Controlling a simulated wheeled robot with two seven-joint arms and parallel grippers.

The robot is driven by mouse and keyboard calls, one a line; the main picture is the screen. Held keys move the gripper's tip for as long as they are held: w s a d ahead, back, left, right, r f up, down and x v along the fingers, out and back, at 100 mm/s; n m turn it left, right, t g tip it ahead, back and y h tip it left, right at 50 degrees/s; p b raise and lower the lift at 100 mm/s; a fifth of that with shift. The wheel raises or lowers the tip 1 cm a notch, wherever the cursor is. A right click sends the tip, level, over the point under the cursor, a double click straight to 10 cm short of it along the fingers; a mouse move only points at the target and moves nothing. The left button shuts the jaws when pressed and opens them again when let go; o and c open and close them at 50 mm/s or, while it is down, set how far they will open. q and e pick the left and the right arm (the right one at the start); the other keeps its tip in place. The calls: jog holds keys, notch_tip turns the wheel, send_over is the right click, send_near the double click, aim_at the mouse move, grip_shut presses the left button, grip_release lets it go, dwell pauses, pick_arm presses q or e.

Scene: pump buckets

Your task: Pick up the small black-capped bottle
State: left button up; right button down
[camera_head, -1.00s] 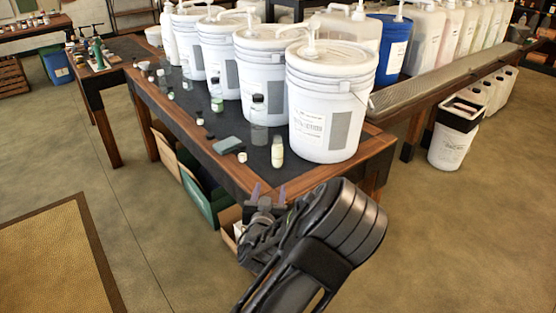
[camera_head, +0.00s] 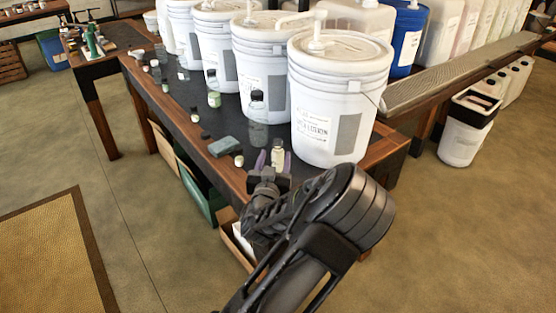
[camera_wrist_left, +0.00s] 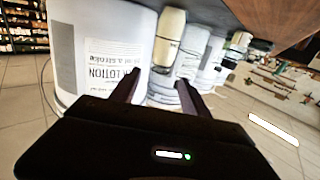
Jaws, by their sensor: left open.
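A small pale bottle (camera_head: 278,155) stands upright near the front edge of the dark tabletop (camera_head: 190,118). I cannot clearly tell its cap colour. My left gripper (camera_head: 274,165) is open, its two purple fingertips at either side of this bottle in the head view; contact is not visible. In the left wrist view the pale bottle (camera_wrist_left: 169,40) shows ahead of the open fingers. A taller clear bottle with a black cap (camera_head: 257,97) stands behind it, and a green-labelled bottle with a dark cap (camera_head: 213,90) stands farther left. My right gripper is not in view.
A large white pump bucket (camera_head: 335,100) stands close behind and right of the pale bottle, with more buckets behind. A grey-green block (camera_head: 224,146) and small jar (camera_head: 239,160) lie to the left. Open floor (camera_head: 130,220) is in front of the table.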

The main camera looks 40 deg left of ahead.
aim_at(277, 147)
pick_arm(q)
jog(key=shift+w+a, duration=0.35)
jog(key=shift+w, duration=0.25)
jog(key=shift+p+x, duration=0.3)
jog(key=shift+x, duration=2.25)
jog(key=shift+r, duration=0.15)
grip_shut()
